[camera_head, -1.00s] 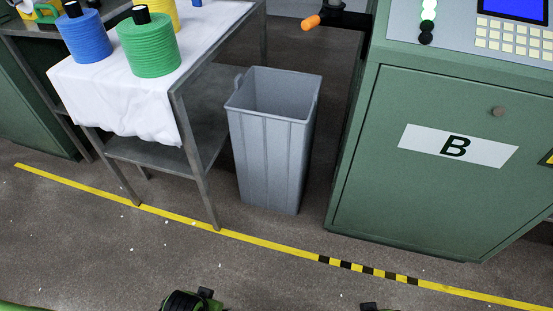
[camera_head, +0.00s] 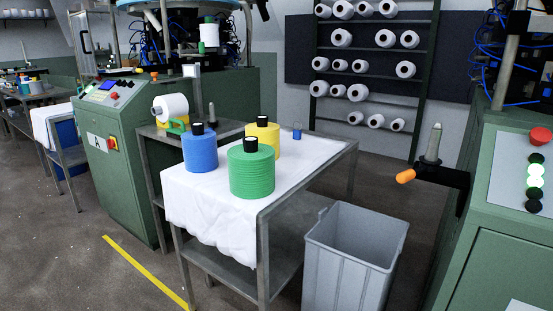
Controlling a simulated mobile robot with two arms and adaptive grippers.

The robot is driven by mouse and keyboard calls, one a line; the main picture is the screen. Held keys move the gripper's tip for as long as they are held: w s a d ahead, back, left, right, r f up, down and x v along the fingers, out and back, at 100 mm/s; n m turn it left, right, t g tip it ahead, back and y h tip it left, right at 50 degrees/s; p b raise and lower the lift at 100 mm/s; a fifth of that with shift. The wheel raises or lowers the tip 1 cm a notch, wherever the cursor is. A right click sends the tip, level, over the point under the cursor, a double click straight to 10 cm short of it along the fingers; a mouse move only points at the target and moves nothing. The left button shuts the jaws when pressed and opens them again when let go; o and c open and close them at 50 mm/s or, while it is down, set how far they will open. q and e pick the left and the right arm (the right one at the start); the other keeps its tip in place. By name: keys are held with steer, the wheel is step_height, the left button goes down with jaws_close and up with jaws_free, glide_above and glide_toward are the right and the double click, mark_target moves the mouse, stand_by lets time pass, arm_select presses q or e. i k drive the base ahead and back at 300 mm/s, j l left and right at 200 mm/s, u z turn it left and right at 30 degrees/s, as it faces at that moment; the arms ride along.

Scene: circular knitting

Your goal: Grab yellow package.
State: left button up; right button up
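Neither of my grippers shows in this view.
The table's white cloth (camera_head: 200,207) hangs over its front. A grey bin (camera_head: 348,258) stands right of the table. Machine A (camera_head: 112,140) is at left, and another green machine (camera_head: 497,230) is at right. An orange-tipped handle (camera_head: 405,177) juts toward the bin. Open floor lies front left.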

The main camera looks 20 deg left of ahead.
mark_target(267, 133)
steer(key=i+l+u, duration=0.2)
steer(key=i, duration=0.35)
steer(key=i+l+u, duration=0.2)
steer(key=i+l, duration=0.15)
steer(key=i, duration=0.15)
